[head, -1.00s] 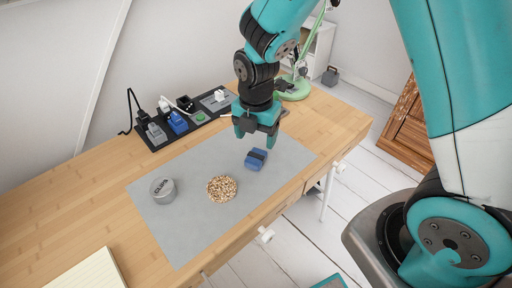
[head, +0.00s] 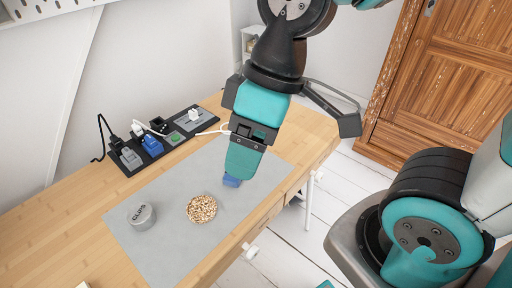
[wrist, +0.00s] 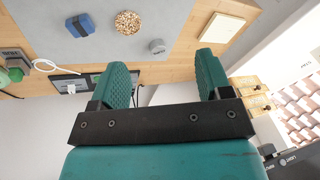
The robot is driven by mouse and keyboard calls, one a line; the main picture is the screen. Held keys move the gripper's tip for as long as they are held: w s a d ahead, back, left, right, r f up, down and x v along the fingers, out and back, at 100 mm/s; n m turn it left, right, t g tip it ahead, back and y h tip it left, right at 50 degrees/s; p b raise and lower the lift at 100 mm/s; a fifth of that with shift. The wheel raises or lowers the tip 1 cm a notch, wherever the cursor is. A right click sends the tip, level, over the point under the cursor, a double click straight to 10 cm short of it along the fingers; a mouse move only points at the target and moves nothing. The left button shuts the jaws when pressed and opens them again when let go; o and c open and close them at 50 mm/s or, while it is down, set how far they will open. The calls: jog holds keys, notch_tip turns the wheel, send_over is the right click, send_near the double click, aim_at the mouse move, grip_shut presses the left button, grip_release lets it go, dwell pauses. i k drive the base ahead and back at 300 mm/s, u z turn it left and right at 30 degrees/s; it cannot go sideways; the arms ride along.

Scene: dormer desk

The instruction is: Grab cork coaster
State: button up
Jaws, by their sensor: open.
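The cork coaster (head: 201,209) is a round, speckled tan disc lying flat on the grey mat (head: 160,260) in the head view. It also shows near the top of the wrist view (wrist: 128,22). My gripper (head: 243,165) is raised above the desk, up and to the right of the coaster in the head view, and hides most of a blue block (head: 231,181). In the wrist view my gripper (wrist: 160,85) has its two teal fingers spread wide with nothing between them. The coaster is apart from the fingers.
A grey round tin (head: 141,216) labelled CLIPS stands on the mat left of the coaster. A black power strip (head: 130,160) with plugs and cables lies along the wall side. A notepad (wrist: 215,28) shows in the wrist view. The mat around the coaster is clear.

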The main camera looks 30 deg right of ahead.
aim_at(202, 209)
jog(key=u, duration=1.65)
jog(key=k, duration=0.4)
jog(key=z, duration=0.5)
